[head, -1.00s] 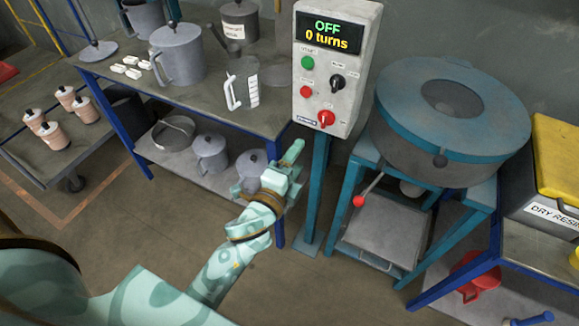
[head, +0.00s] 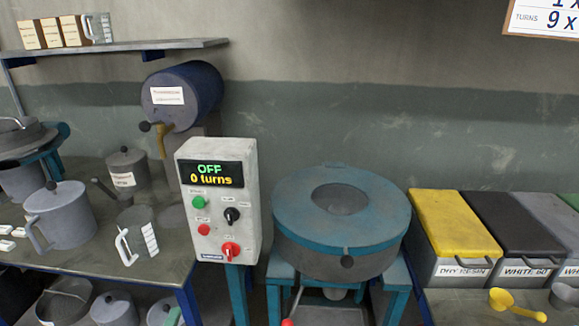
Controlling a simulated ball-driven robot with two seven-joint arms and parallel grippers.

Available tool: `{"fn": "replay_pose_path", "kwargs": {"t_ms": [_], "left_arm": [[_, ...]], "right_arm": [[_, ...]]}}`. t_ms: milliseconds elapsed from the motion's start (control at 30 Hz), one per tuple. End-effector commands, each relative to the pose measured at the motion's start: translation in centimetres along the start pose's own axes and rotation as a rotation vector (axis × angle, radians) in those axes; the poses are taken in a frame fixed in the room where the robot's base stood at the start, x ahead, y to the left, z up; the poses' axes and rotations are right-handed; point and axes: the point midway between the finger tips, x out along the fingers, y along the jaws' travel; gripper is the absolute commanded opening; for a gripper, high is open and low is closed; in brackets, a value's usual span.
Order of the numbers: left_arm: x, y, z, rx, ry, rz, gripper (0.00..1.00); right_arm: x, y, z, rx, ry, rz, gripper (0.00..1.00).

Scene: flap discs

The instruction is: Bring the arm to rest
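My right gripper is out of view. The control box (head: 218,200) stands right of the left bench and reads OFF and 0 turns. The round blue-topped machine (head: 342,225) stands on a blue frame to its right, with its lid on.
The left bench (head: 90,258) holds a grey lidded pot (head: 60,215) and a clear measuring jug (head: 137,237). A blue drum (head: 182,97) is behind. Yellow-lidded DRY RESIN bin (head: 452,237), dark WHITE 60 bin (head: 517,232) and a yellow scoop (head: 515,303) are right.

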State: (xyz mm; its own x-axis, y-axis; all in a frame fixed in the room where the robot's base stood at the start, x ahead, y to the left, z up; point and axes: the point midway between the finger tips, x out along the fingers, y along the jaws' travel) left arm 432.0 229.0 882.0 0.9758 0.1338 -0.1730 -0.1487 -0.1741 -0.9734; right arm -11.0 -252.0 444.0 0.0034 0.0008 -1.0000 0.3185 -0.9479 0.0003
Motion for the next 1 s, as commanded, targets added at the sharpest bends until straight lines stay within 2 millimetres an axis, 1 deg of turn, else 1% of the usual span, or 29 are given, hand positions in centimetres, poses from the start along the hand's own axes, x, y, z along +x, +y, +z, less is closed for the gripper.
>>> {"fn": "replay_pose_path", "kwargs": {"t_ms": [33,100,200,400,633,700,767,800,867,900,967,1000], "left_arm": [[-1.1,0.5,1.7,-0.054,-0.067,0.061,0.64],[-2.9,1.6,3.9,-0.140,-0.167,0.158,0.64],[-5.5,2.8,6.1,-0.230,-0.285,0.275,0.64],[-10.2,4.5,8.5,-0.333,-0.453,0.457,0.64],[-15.5,5.3,10.1,-0.381,-0.604,0.626,0.64],[-14.7,8.3,9.9,-0.392,-0.597,0.661,0.64],[-14.3,10.6,9.8,-0.402,-0.592,0.689,0.64],[-14.2,12.1,9.7,-0.410,-0.590,0.709,0.64],[-14.1,14.5,9.6,-0.423,-0.587,0.739,0.64],[-14.1,16.1,9.6,-0.431,-0.586,0.760,0.64],[-14.2,18.7,9.6,-0.448,-0.585,0.793,0.64],[-14.4,20.6,9.6,-0.459,-0.587,0.817,0.64]], "right_arm": [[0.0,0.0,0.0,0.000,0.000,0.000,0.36],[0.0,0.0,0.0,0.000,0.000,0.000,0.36],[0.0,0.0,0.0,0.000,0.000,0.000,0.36],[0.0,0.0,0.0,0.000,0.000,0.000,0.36],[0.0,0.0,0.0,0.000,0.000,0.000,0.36],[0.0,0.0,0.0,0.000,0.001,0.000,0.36],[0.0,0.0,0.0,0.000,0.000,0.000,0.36],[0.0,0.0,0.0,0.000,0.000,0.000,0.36],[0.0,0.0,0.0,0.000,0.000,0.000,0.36],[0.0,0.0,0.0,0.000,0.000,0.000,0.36],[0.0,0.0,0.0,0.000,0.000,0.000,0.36],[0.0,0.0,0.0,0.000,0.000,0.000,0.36]]}}
